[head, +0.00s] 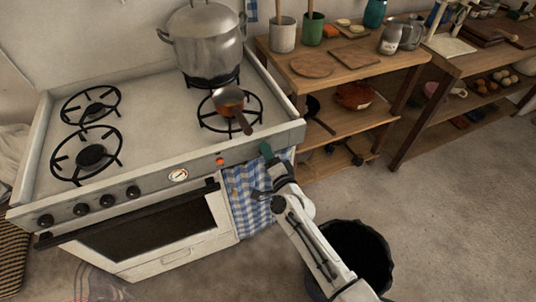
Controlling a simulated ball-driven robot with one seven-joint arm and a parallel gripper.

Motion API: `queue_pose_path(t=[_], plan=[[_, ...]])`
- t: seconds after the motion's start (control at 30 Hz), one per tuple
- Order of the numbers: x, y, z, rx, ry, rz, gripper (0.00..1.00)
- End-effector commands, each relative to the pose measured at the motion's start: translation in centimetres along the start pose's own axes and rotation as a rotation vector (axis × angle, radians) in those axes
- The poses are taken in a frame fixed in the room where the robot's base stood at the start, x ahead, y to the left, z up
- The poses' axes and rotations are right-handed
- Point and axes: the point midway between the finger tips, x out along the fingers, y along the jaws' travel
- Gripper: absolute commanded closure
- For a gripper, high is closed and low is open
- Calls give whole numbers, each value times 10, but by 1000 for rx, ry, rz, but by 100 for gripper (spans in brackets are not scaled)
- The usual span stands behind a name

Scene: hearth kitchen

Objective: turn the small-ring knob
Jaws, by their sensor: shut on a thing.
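The white stove (150,130) stands at left in the head view. Several dark knobs (107,201) sit in a row at the left of its front panel; I cannot tell which one belongs to the small ring. My gripper (272,165) is in front of the stove's right front corner, far to the right of these knobs. It looks shut on a small dark green thing (266,150), whose shape is unclear. My gripper and arm cover part of the checked towel.
A steel pot (203,40) and a small copper pan (229,99) stand on the right burners. A blue checked towel (245,195) hangs at the oven's right. A black bin (365,250) stands below my arm. Wooden shelves (340,70) stand at right. Floor is clear farther right.

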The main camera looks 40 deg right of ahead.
Motion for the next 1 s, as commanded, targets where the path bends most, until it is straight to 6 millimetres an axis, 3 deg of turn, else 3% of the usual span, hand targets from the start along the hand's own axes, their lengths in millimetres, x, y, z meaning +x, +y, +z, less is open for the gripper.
queue_pose_path(t=[0.67,0.7,1.0], plan=[[-1,3,1,68,-4,5,89],[-1,3,1,68,-4,5,58],[0,1,1,66,-2,2,33]])
